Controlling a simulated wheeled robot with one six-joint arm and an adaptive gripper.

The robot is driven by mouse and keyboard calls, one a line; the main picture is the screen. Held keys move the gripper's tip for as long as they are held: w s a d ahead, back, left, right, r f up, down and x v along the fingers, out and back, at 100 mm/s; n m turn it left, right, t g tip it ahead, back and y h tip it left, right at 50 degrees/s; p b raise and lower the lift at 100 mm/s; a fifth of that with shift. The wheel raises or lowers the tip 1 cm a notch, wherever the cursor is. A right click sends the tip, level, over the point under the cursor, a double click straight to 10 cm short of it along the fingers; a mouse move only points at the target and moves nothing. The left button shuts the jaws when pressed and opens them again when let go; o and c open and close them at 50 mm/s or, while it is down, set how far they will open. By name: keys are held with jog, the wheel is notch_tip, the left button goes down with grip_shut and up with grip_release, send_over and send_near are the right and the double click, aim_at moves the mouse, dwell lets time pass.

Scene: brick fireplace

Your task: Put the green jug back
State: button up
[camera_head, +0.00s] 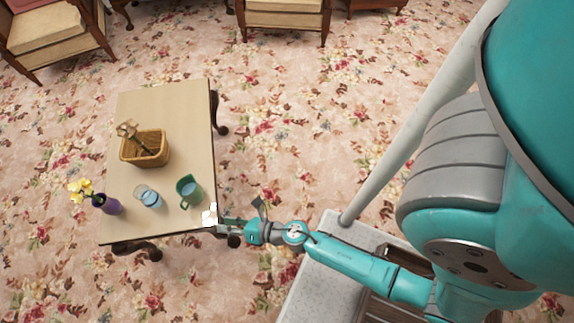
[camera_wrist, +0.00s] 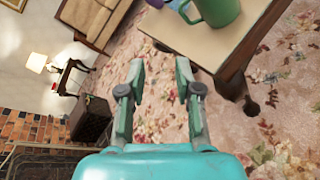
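The green jug (camera_head: 188,188) stands upright on the light wooden table (camera_head: 150,105), near its front right corner, with what looks like liquid inside. The jug (camera_wrist: 218,10) also shows at the top of the wrist view, cut by the frame edge. My gripper (camera_head: 212,214) is at the table's right front corner in the head view, to the right of and nearer than the jug, apart from it. In the wrist view my gripper (camera_wrist: 157,75) has its two fingers spread, with nothing between them.
A glass (camera_head: 148,196) stands left of the jug. A purple vase (camera_head: 106,204) with yellow flowers is farther left. A wicker basket (camera_head: 145,148) holding something stands behind them. The table's right side is mostly bare. Armchairs (camera_head: 60,35) stand on the flowered carpet at the back.

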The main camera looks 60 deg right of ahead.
jog(key=s+d+r+m+h, duration=0.1)
jog(key=s+r+m, duration=1)
jog(key=m, duration=0.4)
jog(key=s+d+r+m+h, duration=0.2)
jog(key=s+r+m, duration=1)
jog(key=m, duration=0.3)
jog(key=shift+s+d+r, duration=0.15)
jog(key=shift+d+r, duration=0.1)
jog(key=shift+r, duration=0.4)
